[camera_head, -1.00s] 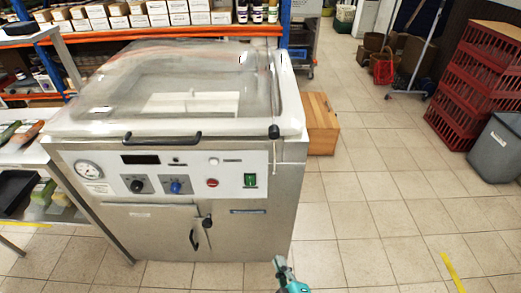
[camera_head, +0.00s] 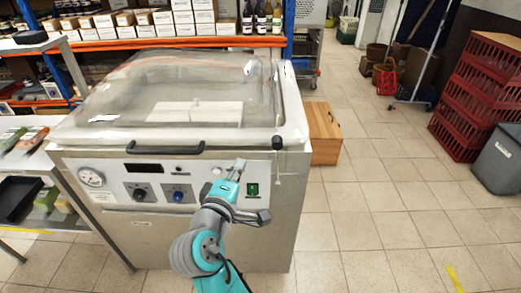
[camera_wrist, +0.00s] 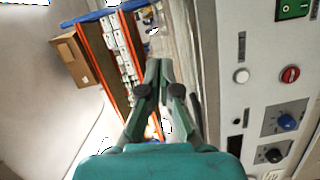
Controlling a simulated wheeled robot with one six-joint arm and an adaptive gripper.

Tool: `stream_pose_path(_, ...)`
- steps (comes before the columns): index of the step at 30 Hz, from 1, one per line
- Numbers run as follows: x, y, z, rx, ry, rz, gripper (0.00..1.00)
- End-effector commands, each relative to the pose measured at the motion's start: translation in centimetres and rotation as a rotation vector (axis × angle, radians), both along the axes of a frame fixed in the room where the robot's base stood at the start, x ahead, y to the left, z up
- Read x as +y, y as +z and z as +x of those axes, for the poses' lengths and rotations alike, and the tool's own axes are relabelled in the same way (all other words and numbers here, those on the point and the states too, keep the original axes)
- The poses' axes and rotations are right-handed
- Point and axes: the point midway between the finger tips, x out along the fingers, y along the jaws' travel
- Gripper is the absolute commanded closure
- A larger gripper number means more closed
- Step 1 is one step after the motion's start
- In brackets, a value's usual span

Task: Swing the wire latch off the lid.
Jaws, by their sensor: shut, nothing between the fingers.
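The clear domed lid (camera_head: 180,85) lies closed on the steel machine (camera_head: 225,235). At its front right corner is a black latch knob (camera_head: 277,142), with what looks like a thin wire running down beside the panel; the wire is too fine to trace fully. My gripper (camera_head: 239,165) is in front of the control panel, left of and a little below the knob in the head view. In the wrist view my gripper (camera_wrist: 159,63) has its fingers together with nothing between them. The latch cannot be made out in the wrist view.
A black lid handle (camera_head: 165,148) sticks out at the front. The panel has a green switch (camera_head: 252,190) and a blue dial (camera_head: 178,195) close to my arm. A side table (camera_head: 30,165) stands left, a wooden box (camera_head: 323,130) right.

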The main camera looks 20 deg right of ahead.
Motion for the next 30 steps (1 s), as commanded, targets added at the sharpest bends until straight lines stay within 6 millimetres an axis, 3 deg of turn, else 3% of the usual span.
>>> stream_pose_path(5,-0.9,0.1,1.3,0.001,-0.008,-0.001,1.00)
stream_pose_path(19,-5.4,-0.3,8.5,0.001,-0.006,-0.001,1.00)
stream_pose_path(24,-7.6,-0.9,7.7,0.001,-0.005,-0.001,1.00)
stream_pose_path(30,-8.8,-1.1,7.3,0.000,-0.004,0.000,1.00)
